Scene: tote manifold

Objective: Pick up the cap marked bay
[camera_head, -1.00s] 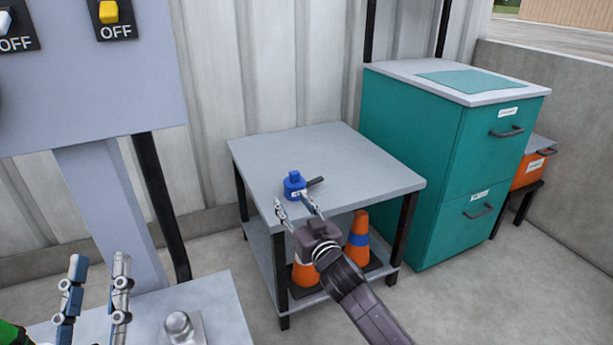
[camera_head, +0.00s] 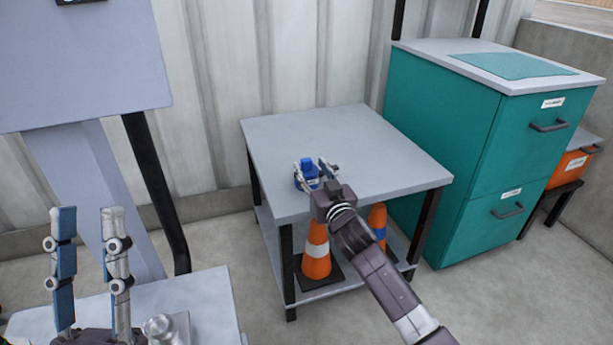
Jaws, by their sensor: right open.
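A blue cap (camera_head: 308,168) with a raised knob sits on the grey table (camera_head: 390,160), near its left front part. A pale label showed on its front a second ago; its wording is too small to read, and the gripper now covers part of the cap. My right gripper (camera_head: 317,172) is open, with its fingers on either side of the cap. I cannot tell whether the fingers touch it. My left gripper (camera_head: 88,225) is open and empty at the lower left, its fingers upright and apart.
Orange cones (camera_head: 317,262) stand on the table's lower shelf. A teal drawer cabinet (camera_head: 455,140) stands right of the table, with an orange box (camera_head: 568,168) beyond it. A grey surface with a metal knob (camera_head: 160,328) lies at the lower left.

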